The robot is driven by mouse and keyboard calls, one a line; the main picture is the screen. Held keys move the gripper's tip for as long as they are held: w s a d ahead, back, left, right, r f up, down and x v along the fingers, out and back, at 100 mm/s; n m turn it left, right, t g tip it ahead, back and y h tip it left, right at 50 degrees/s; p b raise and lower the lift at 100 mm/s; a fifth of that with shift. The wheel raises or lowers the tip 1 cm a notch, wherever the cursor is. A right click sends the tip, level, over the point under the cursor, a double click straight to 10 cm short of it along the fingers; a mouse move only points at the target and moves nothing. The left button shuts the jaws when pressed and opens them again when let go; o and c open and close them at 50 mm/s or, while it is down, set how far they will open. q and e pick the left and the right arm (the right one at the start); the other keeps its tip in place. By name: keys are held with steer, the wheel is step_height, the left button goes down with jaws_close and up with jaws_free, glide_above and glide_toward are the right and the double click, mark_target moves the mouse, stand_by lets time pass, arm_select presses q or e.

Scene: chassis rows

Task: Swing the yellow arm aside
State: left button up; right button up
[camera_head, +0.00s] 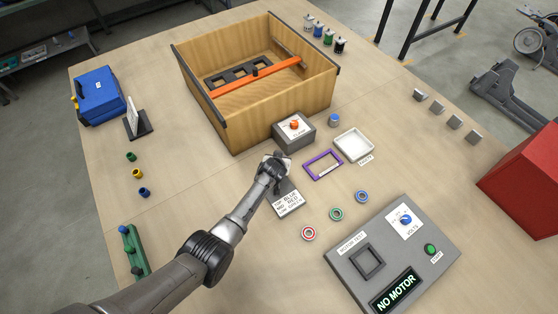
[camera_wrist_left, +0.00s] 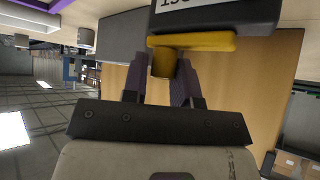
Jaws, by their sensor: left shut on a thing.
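The yellow arm (camera_wrist_left: 205,41) shows in the left wrist view as a flat yellow bar below a dark, labelled face. A short yellow peg (camera_wrist_left: 163,62) sticks out from it between my fingers. My left gripper (camera_wrist_left: 160,80) is shut on this peg. In the head view my left gripper (camera_head: 277,163) is at the near-left side of the grey box (camera_head: 294,138) with an orange knob on top. The yellow arm itself cannot be made out there, as my gripper covers that spot. My right gripper is in neither view.
A wooden crate (camera_head: 230,122) with an orange bar (camera_head: 255,78) across it stands behind the gripper. A printed card (camera_head: 288,203), a purple frame (camera_head: 323,164) and a white tray (camera_head: 353,146) lie close by. A grey test panel (camera_head: 350,262) stands at the near right.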

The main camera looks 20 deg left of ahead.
arm_select(q)
steer(key=shift+s+a+f, duration=0.2)
steer(key=shift+s+f, duration=0.15)
steer(key=shift+f, duration=0.25)
steer(key=o, duration=0.6)
steer(key=shift+c, duration=0.2)
steer(key=shift+o, duration=1.4)
steer(key=shift+w+r, duration=0.15)
steer(key=shift+w, duration=0.1)
steer(key=shift+r, duration=0.1)
steer(key=shift+d+r, duration=0.15)
steer(key=shift+r, duration=0.05)
